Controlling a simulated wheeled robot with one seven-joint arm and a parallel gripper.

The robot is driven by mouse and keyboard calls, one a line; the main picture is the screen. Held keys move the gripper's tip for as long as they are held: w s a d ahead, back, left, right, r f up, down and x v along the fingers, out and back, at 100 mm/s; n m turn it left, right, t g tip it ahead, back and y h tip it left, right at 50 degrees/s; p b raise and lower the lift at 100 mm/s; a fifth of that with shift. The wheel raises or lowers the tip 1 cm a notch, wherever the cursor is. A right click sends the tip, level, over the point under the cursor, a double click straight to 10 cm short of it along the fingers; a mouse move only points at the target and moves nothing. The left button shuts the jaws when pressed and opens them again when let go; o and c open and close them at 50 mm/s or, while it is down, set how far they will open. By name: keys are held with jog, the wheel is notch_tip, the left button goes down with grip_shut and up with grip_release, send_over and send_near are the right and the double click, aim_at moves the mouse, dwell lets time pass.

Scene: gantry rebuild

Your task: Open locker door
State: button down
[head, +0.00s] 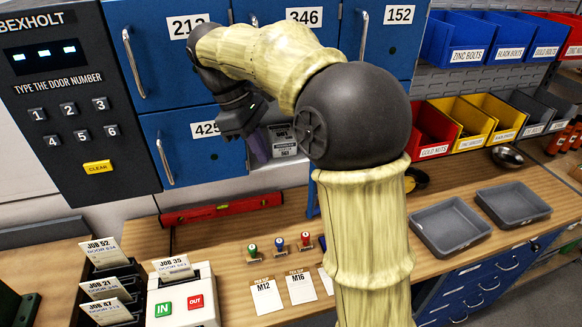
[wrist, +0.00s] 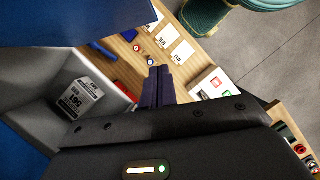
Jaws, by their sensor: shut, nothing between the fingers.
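The blue lockers have numbered doors. Doors 213 (head: 150,60), 346 (head: 330,28), 152 (head: 385,35) and 425 (head: 190,150) look shut. Right of door 425, a compartment stands open, with a white labelled box (head: 283,140) inside; the box also shows in the wrist view (wrist: 82,98). A blue panel (wrist: 80,20) beside that compartment looks like its swung-out door; in the head view my arm hides most of it. My gripper (head: 257,150) is at the compartment's left front. Its fingers (wrist: 158,85) are together and empty. I cannot tell whether they touch anything.
A keypad (head: 75,110) stands left of the lockers. A red level (head: 220,210) lies on the wooden bench below. Stamps (head: 278,243), M12 and M16 cards (head: 300,287), an IN/OUT box (head: 180,300) and job cards (head: 105,285) are in front. Grey trays (head: 450,228) are right.

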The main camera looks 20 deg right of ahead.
jog(key=s+d+f+p, duration=0.3)
jog(key=d+f, duration=0.3)
jog(key=f, duration=0.1)
jog(key=shift+s+d+f, duration=0.25)
jog(key=shift+s+f, duration=0.05)
jog(key=shift+f, duration=0.1)
dwell(0.7)
jog(key=shift+s+d, duration=0.2)
jog(key=shift+d, duration=0.15)
